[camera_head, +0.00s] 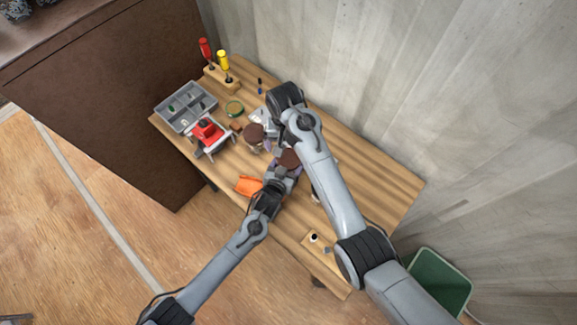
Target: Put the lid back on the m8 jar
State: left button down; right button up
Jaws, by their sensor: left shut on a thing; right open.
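A jar with a round brown top (254,134) stands near the middle of the table. A second round brown top (289,158) shows just right of it, at the tips of my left gripper (283,172). My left gripper is shut on this brown-topped thing; whether it is a whole jar or only a lid, I cannot tell. My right gripper (270,122) is open, beside the first jar and partly hidden under its own wrist. Labels are too small to read, so I cannot tell which jar is m8.
A green bin (440,280) stands right.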

aim_at(288, 158)
jog(key=shift+w+d+r+n, duration=0.15)
jog(key=shift+d+r+n, duration=0.15)
jog(key=shift+n, duration=0.1)
jog(key=shift+f, duration=0.15)
jog(key=shift+f, duration=3.85)
jog(key=c, duration=0.9)
jog(key=m, duration=0.5)
jog(key=shift+a, duration=0.1)
jog(key=shift+c, duration=0.3)
jog(key=m, duration=0.7)
jog(key=o, duration=1)
jog(key=shift+c, duration=0.2)
